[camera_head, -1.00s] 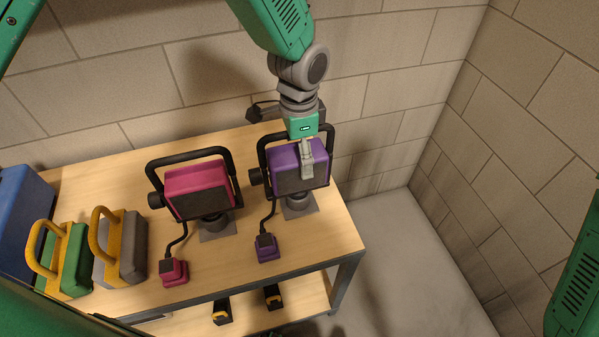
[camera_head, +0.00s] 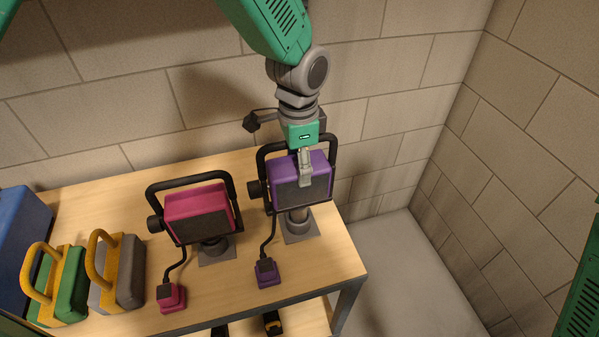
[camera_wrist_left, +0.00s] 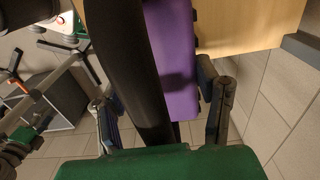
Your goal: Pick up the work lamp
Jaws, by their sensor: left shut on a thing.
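The purple work lamp (camera_head: 318,172) has a black tube handle and a dark front, and is above a grey stand (camera_head: 299,230) near the table's right end. More of the grey post shows between lamp and stand now. My left gripper (camera_head: 304,168) is over the lamp's top and shut on its handle. In the left wrist view the black handle bar (camera_wrist_left: 135,75) runs between the fingers, with the purple housing (camera_wrist_left: 172,55) behind it. A black cord runs from the lamp to a purple plug block (camera_head: 268,272). My right gripper is out of view.
A pink work lamp (camera_head: 198,203) stands to the left, corded to a pink block (camera_head: 172,297). Grey (camera_head: 128,270) and green (camera_head: 65,285) cases with yellow handles and a blue box (camera_head: 18,245) are farther left. Block walls stand behind and right. The table's right side is open floor.

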